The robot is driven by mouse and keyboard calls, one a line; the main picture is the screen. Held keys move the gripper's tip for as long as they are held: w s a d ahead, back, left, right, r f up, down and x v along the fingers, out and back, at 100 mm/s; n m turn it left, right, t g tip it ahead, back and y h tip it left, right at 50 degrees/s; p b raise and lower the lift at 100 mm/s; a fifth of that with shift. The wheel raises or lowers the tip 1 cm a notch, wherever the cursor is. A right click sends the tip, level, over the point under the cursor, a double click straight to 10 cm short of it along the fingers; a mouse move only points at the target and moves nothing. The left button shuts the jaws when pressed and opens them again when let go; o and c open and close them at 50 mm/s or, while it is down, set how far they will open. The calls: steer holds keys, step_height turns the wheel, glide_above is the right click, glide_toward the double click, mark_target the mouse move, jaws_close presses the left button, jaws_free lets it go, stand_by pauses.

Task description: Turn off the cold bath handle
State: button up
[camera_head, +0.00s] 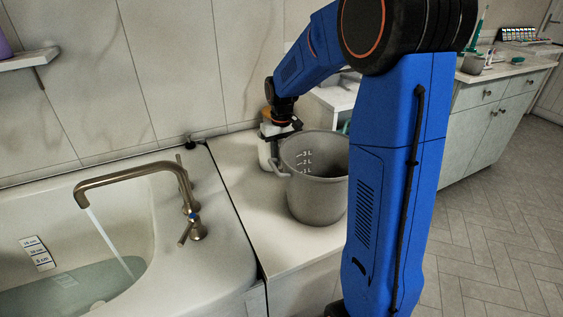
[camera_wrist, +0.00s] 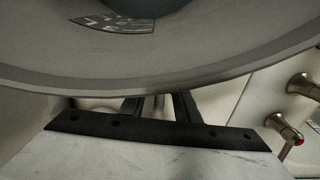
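The bath tap (camera_head: 135,175) stands at the tub's right rim, and water runs from its spout into the tub. The cold handle (camera_head: 195,228) has a blue mark and is nearest the camera on the rim. The other handle (camera_head: 184,165) is behind it; a red-marked handle (camera_wrist: 288,130) shows in the wrist view. My gripper (camera_head: 279,150) is at the left side of the grey bucket, well away from the cold handle. In the wrist view, my two fingers (camera_wrist: 160,108) are apart under the bucket rim, with something narrow between them. Their tips are hidden.
The grey bucket (camera_head: 318,195) with litre marks stands on the white ledge (camera_head: 240,185) right of the tub. A white bottle (camera_head: 266,145) is behind it, by the wall. The ledge between tub and bucket is clear. A depth scale (camera_head: 38,255) is on the tub wall.

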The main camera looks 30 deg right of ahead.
mark_target(188, 231)
step_height(188, 231, up, 11)
steer(key=shift+r, duration=0.1)
stand_by(0.3)
jaws_close()
steer(key=s+a+n, duration=0.2)
steer(key=a+n, duration=0.1)
steer(key=a, duration=0.8)
steer(key=s+a+n, duration=0.2)
steer(key=a, duration=0.9)
steer(key=s+a+n+g+h, duration=0.1)
steer(key=s+a+n, duration=0.1)
steer(key=a, duration=0.9)
steer(key=shift+s+a+r+n, duration=0.15)
steer(key=shift+a+r+n, duration=0.25)
steer(key=shift+n, duration=0.4)
steer(key=s+a+n+h, duration=0.1)
steer(key=s+a+n, duration=0.2)
steer(key=s+a, duration=0.55)
steer(key=s+d+f, duration=0.2)
steer(key=d+f, duration=0.1)
steer(key=f, duration=0.7)
steer(key=shift+d, duration=0.2)
